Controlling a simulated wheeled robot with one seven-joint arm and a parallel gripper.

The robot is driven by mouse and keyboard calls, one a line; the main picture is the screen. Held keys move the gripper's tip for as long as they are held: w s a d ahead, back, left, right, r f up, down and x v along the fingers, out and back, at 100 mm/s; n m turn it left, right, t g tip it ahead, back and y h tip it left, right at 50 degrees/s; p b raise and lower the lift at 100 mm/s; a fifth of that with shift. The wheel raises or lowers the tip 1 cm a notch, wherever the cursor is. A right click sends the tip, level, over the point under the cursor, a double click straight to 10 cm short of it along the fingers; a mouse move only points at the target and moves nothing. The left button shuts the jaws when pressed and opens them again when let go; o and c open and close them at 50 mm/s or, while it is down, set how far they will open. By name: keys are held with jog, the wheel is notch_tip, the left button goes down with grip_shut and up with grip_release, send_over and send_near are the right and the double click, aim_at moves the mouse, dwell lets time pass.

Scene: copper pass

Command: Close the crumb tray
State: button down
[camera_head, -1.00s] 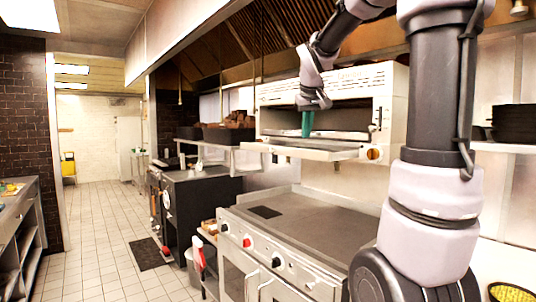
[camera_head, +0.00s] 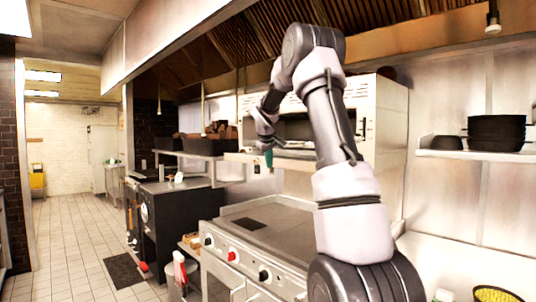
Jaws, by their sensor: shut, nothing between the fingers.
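The crumb tray (camera_head: 290,164) appears as a flat metal ledge low on the front of the white countertop-style oven unit (camera_head: 392,115) above the cooking range. My arm hides its right part, so I cannot tell how far it sticks out. My gripper (camera_head: 268,158), with teal fingertips pointing down, is shut and empty. It is at the tray's front edge, left of my forearm. I cannot tell whether the fingertips touch the tray.
The flat-topped range (camera_head: 262,232) with red and black knobs stands below. A black oven (camera_head: 170,215) and a loaded shelf (camera_head: 205,146) are to the left. Black pans (camera_head: 497,130) sit on a right-hand shelf.

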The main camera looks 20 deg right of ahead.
aim_at(276, 163)
jog(key=d, duration=0.1)
jog(key=w+d, duration=0.1)
jog(key=d+f, duration=0.1)
jog(key=shift+w+d+f, duration=0.1)
jog(key=shift+w+d, duration=0.05)
jog(key=shift+w, duration=0.2)
jog(key=shift+w+d, duration=0.15)
jog(key=shift+d, duration=0.1)
jog(key=shift+w+d, duration=0.1)
jog(key=shift+d, duration=0.15)
jog(key=shift+d, duration=0.1)
